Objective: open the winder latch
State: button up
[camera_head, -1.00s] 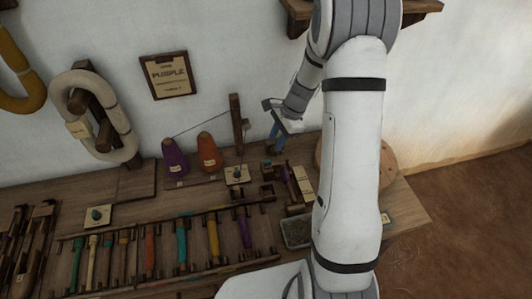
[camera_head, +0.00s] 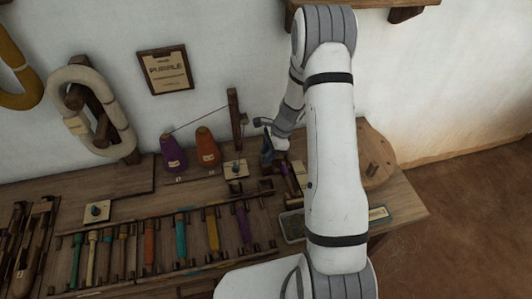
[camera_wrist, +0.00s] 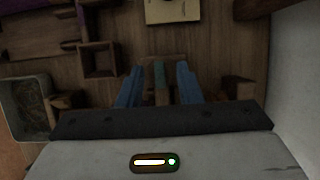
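My gripper (camera_wrist: 160,74) is open in the wrist view, its two blue fingers apart and pointing down at the bench. A small teal piece (camera_wrist: 161,88) shows in the gap between them, in front of a wooden block; I cannot tell if this is the winder latch or if the fingers touch it. In the head view my gripper (camera_head: 267,152) is low over the back of the bench, right of the wooden post (camera_head: 235,118). A round wooden wheel (camera_head: 376,165) with a peg, probably part of the winder, is partly hidden by my arm.
Purple (camera_head: 173,153) and orange (camera_head: 207,147) yarn cones stand left of my gripper. A grey tray (camera_wrist: 22,105) lies left in the wrist view, beside an open wooden box (camera_wrist: 98,61). The wall is close on the right.

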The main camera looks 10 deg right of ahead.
jog(key=shift+c, duration=0.3)
grip_shut()
